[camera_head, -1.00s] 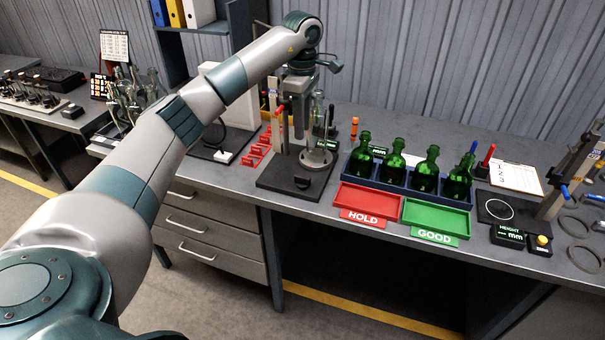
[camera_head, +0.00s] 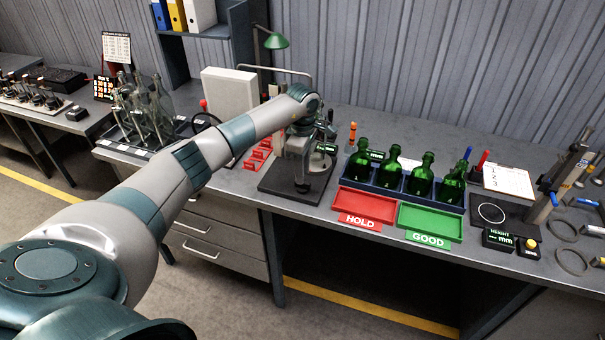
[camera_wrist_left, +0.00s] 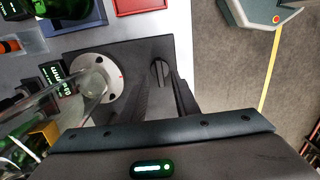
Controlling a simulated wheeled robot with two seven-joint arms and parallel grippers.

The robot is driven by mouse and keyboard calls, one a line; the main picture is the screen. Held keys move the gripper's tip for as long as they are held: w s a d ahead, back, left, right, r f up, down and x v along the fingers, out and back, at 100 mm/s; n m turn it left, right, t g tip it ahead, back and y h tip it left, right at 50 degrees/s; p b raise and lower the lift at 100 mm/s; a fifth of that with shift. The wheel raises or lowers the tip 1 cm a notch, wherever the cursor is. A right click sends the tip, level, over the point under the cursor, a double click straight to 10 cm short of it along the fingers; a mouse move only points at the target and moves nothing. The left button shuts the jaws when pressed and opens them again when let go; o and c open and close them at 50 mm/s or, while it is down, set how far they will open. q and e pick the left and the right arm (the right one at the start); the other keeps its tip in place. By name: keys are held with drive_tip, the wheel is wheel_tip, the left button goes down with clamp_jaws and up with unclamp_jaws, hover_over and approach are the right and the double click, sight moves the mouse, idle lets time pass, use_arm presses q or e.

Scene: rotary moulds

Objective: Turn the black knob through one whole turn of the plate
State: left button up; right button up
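The black knob (camera_wrist_left: 158,72) sits on the black base (camera_wrist_left: 75,50) of the gauge stand, shown in the left wrist view. Beside it is the pale round plate (camera_wrist_left: 116,85) with dark holes and a small red mark. A clear glass bottle (camera_wrist_left: 88,86) stands on the plate. My left gripper (camera_wrist_left: 163,68) points down at the knob, its two dark fingers apart, one on each side. Whether they touch the knob I cannot tell. In the head view my left gripper (camera_head: 301,186) is low over the front of the base (camera_head: 275,184), and my arm hides the knob and most of the plate.
Right of the stand are a rack of green bottles (camera_head: 350,184), the red HOLD tray (camera_head: 366,207) and the green GOOD tray (camera_head: 430,222). Red pieces (camera_head: 258,155) lie left of it. A white panel (camera_head: 228,95) stands behind. The bench's front edge is close to the base.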

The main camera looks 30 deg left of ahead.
use_arm(q)
drive_tip(key=shift+f+p, duration=0.5)
drive_tip(key=shift+f, duration=1.3)
clamp_jaws()
